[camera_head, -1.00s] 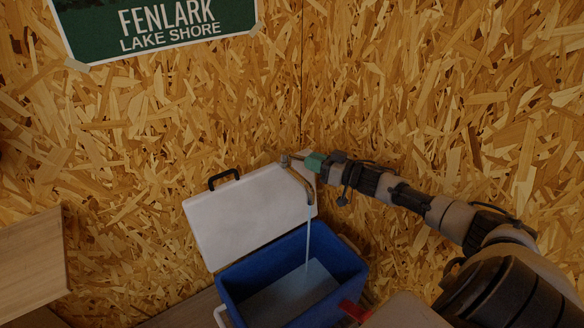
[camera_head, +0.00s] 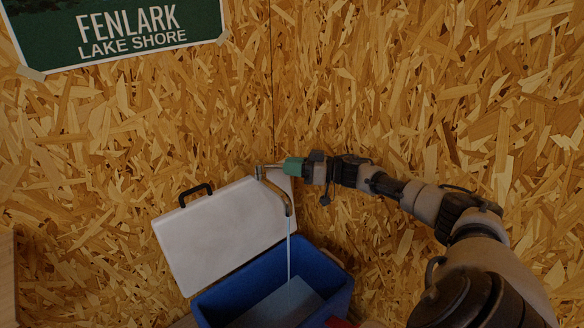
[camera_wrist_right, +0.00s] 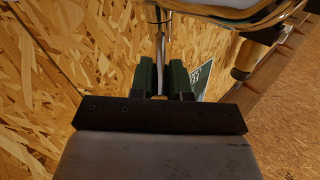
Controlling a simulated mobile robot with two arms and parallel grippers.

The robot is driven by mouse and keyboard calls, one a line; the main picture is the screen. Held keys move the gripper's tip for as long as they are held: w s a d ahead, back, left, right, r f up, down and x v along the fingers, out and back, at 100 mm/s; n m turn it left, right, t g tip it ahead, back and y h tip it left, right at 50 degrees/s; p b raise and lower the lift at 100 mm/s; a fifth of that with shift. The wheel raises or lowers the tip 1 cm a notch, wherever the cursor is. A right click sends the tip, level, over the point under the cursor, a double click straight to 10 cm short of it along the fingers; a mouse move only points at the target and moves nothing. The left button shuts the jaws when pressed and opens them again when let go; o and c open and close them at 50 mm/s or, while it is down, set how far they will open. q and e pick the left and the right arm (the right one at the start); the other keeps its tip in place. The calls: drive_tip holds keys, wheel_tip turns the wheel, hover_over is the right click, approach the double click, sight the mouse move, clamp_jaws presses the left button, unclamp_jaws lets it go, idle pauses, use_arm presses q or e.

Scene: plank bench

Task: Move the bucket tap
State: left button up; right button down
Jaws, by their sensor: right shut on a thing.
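A metal tap (camera_head: 276,187) with a curved spout is at the wall, over the blue bucket-like cooler box (camera_head: 335,275). A thin stream of water (camera_head: 289,250) runs from the spout into the water in the box. My right gripper (camera_head: 291,166), with green fingertips, is at the top of the tap, shut on its handle. In the right wrist view the green fingers (camera_wrist_right: 162,76) stand either side of a thin metal part of the tap (camera_wrist_right: 160,40). The fingers partly hide the handle. My left gripper is not in view.
The box's white lid (camera_head: 215,235) with a black handle (camera_head: 195,193) stands open behind it, left of the spout. A chipboard wall (camera_head: 400,80) is close behind the tap. A green poster (camera_head: 125,30) hangs at the upper left.

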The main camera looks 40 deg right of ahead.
drive_tip(key=c, duration=1.1)
unclamp_jaws()
drive_tip(key=r, duration=0.4)
drive_tip(key=shift+s+d+b, duration=0.15)
drive_tip(key=shift+s+b, duration=0.1)
drive_tip(key=shift+b, duration=0.05)
drive_tip(key=s+d+r+p, duration=0.2)
drive_tip(key=s+d+r, duration=0.1)
drive_tip(key=s+r, duration=0.4)
drive_tip(key=shift+s, duration=1.8)
drive_tip(key=shift+d, duration=0.1)
